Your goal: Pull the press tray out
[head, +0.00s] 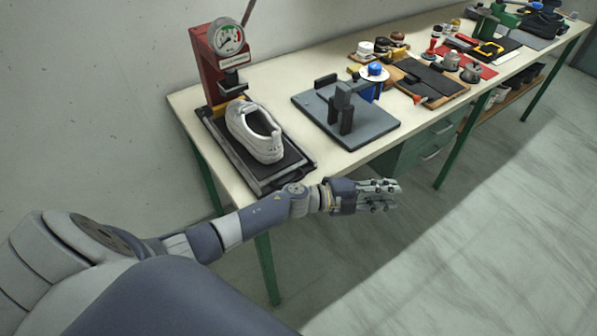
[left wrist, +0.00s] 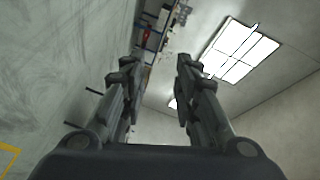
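The press tray (head: 294,172) is a dark flat tray at the left end of the workbench, running out from under the red press (head: 209,65) with its round gauge. A white shoe (head: 255,132) rests on it. My left gripper (head: 396,195) is in front of the bench edge, to the right of the tray's front end and apart from it. Its fingers point right, away from the tray. In the left wrist view the two fingers (left wrist: 158,65) stand apart with nothing between them. My right gripper shows in neither view.
A grey plate with a dark fixture (head: 346,115) stands right of the press on the workbench (head: 283,83). Tools and small containers fill the bench farther right. Green drawers (head: 428,145) sit below. The floor in front is clear.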

